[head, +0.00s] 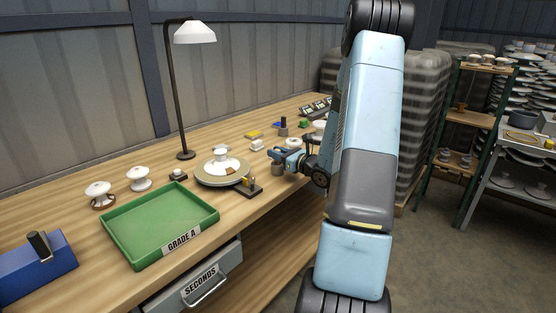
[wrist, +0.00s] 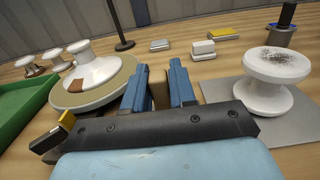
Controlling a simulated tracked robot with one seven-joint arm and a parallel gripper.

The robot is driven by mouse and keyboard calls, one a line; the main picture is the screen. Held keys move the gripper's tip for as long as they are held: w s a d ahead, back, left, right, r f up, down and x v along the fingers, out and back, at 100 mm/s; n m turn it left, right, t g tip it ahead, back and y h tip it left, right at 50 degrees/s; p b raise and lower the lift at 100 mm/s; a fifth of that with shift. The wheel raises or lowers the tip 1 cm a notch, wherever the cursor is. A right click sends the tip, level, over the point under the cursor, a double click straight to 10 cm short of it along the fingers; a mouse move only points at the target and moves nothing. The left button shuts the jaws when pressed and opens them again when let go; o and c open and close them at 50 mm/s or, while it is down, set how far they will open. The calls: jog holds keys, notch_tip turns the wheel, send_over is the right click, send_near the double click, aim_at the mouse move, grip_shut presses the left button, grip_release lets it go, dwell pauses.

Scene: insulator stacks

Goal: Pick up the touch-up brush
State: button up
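My gripper (head: 284,156) hangs low over the bench, right of the round turntable. In the wrist view its two blue fingers (wrist: 161,82) stand apart with a narrow gap. A brownish surface shows low in that gap; I cannot tell what it is or whether it touches the fingers. I cannot make out the touch-up brush for certain.
The turntable (head: 222,180) bears a white insulator, with a black-and-yellow piece (wrist: 57,130) beside it. A speckled white insulator (wrist: 263,82) stands on a grey mat (wrist: 222,90) close right of the fingers. A green tray (head: 160,222) and lamp (head: 180,90) are left.

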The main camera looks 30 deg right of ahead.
grip_shut()
jog(key=shift+r, duration=0.1)
